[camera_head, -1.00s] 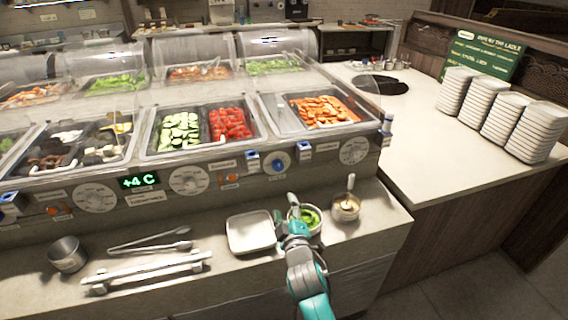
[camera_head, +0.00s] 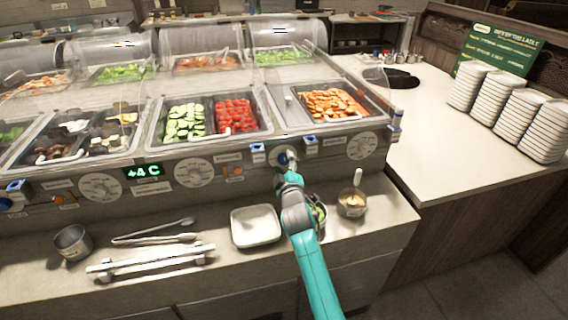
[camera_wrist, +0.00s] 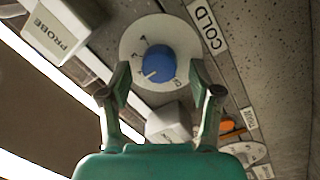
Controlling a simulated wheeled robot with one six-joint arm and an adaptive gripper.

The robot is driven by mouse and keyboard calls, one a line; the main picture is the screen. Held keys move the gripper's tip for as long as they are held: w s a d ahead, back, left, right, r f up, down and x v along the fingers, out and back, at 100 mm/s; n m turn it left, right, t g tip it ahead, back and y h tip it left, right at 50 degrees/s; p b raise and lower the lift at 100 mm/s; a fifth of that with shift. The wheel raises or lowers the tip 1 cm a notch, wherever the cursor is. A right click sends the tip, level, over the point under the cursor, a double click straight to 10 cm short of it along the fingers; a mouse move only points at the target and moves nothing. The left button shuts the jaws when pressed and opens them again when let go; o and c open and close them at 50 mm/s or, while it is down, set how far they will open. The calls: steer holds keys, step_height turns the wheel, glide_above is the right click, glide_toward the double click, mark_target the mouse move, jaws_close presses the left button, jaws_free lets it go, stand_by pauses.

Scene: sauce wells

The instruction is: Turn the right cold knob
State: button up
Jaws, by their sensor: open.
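The cold knob is a blue knob (camera_wrist: 158,64) with a white pointer line on a pale round dial (camera_wrist: 133,40), set in the counter's front panel. A "COLD" label (camera_wrist: 206,24) is beside it in the wrist view. In the head view the knob (camera_head: 284,156) is partly hidden by my gripper. My gripper (camera_wrist: 158,84) is open, its two fingers on either side of the knob's near part in the wrist view. Whether the fingers touch the knob, I cannot tell.
A "PROBE" block (camera_wrist: 62,32) and a white block (camera_wrist: 168,126) flank the dial. Below stand a white tray (camera_head: 256,240), a bowl of green food (camera_head: 319,212) partly behind my arm, and a small pot with a spoon (camera_head: 351,207). Tongs (camera_head: 155,238) lie left.

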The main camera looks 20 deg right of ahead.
steer(key=shift+w, duration=0.4)
steer(key=c, duration=1.1)
steer(key=shift+c, duration=0.2)
steer(key=shift+m, duration=0.3)
steer(key=m, duration=0.4)
steer(key=shift+d, duration=0.1)
steer(key=shift+r+m+g, duration=0.1)
steer(key=shift+m+g, duration=0.3)
steer(key=shift+m, duration=1.6)
